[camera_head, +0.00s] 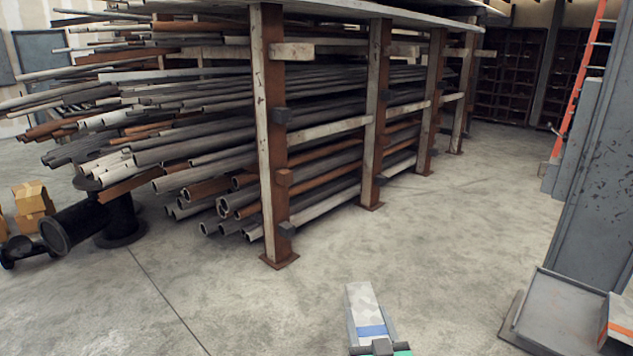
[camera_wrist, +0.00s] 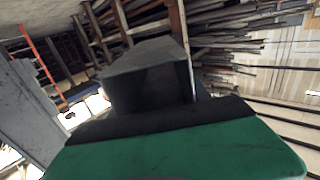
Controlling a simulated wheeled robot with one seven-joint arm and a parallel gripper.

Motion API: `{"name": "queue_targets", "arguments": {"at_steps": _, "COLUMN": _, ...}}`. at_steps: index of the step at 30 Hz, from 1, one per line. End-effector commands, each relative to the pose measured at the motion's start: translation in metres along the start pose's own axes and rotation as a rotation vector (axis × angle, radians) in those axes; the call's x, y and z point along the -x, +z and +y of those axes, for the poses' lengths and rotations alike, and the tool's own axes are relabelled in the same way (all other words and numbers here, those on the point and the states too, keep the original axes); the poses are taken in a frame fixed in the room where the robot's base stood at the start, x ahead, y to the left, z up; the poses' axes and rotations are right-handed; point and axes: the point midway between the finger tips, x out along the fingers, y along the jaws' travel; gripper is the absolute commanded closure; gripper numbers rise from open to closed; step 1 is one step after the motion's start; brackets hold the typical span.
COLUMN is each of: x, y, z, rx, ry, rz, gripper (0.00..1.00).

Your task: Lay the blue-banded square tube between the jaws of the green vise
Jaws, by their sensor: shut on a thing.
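The square tube (camera_head: 362,304) is pale grey with a blue band near its lower end. It shows at the bottom middle of the head view and points away from me. My gripper (camera_head: 378,348) is shut on it just below the band; only dark finger parts show at the frame's lower edge. A small green part sits beside them on the right. In the wrist view a large green part (camera_wrist: 190,150) with a dark upper edge fills the bottom, and a dark grey block (camera_wrist: 150,80) stands beyond it. I cannot tell whether the green belongs to the vise.
A tall rack of pipes (camera_head: 271,130) stands at left and centre. A black flanged pipe (camera_head: 75,222) and cardboard boxes (camera_head: 31,199) are at far left. A grey column (camera_head: 605,180) and tray (camera_head: 560,310) stand at right. The concrete floor between is clear.

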Motion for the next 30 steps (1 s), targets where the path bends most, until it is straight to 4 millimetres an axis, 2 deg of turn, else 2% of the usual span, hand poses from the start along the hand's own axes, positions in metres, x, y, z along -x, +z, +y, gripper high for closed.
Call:
{"name": "queue_targets", "arguments": {"at_steps": 1, "x": -0.001, "y": -0.008, "z": 0.000, "rx": 0.000, "ry": 0.000, "rz": 0.008, "gripper": 1.00}}
{"name": "queue_targets", "arguments": {"at_steps": 6, "x": -0.004, "y": -0.009, "z": 0.009, "rx": 0.000, "ry": 0.021, "rz": 0.003, "gripper": 1.00}}
{"name": "queue_targets", "arguments": {"at_steps": 8, "x": -0.009, "y": -0.009, "z": 0.022, "rx": -0.001, "ry": 0.050, "rz": 0.003, "gripper": 1.00}}
{"name": "queue_targets", "arguments": {"at_steps": 11, "x": -0.019, "y": -0.014, "z": 0.056, "rx": -0.002, "ry": 0.126, "rz": 0.007, "gripper": 1.00}}
{"name": "queue_targets", "arguments": {"at_steps": 16, "x": -0.030, "y": -0.025, "z": 0.144, "rx": -0.005, "ry": 0.305, "rz": 0.007, "gripper": 1.00}}
{"name": "queue_targets", "arguments": {"at_steps": 20, "x": -0.024, "y": -0.038, "z": 0.221, "rx": -0.005, "ry": 0.451, "rz": 0.008, "gripper": 1.00}}
{"name": "queue_targets", "arguments": {"at_steps": 24, "x": -0.002, "y": -0.052, "z": 0.302, "rx": -0.004, "ry": 0.604, "rz": 0.009, "gripper": 1.00}}
{"name": "queue_targets", "arguments": {"at_steps": 27, "x": 0.022, "y": -0.064, "z": 0.353, "rx": -0.001, "ry": 0.703, "rz": 0.009, "gripper": 1.00}}
{"name": "queue_targets", "arguments": {"at_steps": 30, "x": 0.045, "y": -0.073, "z": 0.391, "rx": 0.001, "ry": 0.780, "rz": 0.006, "gripper": 1.00}}
